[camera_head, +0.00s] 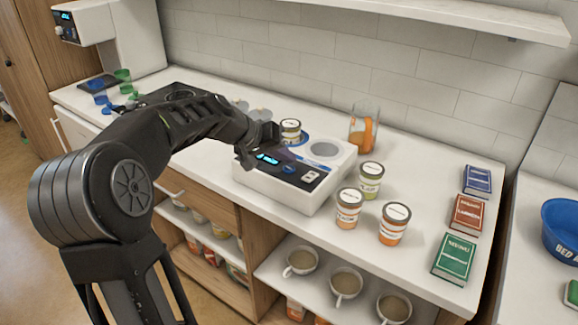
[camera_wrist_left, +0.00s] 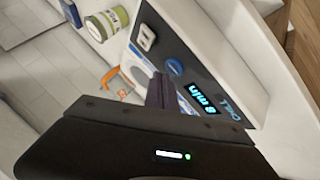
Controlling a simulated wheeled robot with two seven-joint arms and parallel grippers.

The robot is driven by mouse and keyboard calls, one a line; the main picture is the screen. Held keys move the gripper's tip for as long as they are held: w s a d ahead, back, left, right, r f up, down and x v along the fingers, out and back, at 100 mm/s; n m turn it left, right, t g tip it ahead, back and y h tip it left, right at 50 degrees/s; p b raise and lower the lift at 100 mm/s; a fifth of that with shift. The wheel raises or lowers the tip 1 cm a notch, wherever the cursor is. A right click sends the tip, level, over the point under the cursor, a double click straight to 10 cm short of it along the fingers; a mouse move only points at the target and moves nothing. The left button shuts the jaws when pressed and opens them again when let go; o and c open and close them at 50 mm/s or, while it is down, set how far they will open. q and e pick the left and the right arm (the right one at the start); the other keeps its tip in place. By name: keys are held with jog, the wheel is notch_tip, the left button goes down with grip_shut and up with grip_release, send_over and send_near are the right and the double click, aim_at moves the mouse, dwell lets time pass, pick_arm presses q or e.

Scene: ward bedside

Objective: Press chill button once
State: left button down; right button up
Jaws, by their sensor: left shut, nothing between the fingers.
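A white appliance (camera_head: 325,160) stands on the counter with a dark front panel (camera_head: 300,172). In the left wrist view its panel carries a lit blue display (camera_wrist_left: 200,97) reading "8 min", a "CHILL" label (camera_wrist_left: 236,112), a round blue button (camera_wrist_left: 175,66) and a white switch (camera_wrist_left: 146,37). The blue button also shows in the head view (camera_head: 288,169). My left gripper (camera_wrist_left: 163,92) is shut and empty, its fingers over the appliance beside the display, the tip short of the blue button in the picture. Whether it touches the panel cannot be told. My right gripper is out of view.
Labelled tubs (camera_head: 348,208) stand right of the appliance, with a pitcher (camera_head: 364,127) behind. Blue, red and green books (camera_head: 455,257) lie at the right. A shelf below holds cups (camera_head: 346,284). The counter between tubs and books is clear.

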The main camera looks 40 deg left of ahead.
aim_at(286, 170)
pick_arm(q)
jog(key=shift+r, duration=0.1)
jog(key=shift+r+p, duration=1.65)
jog(key=shift+r, duration=0.85)
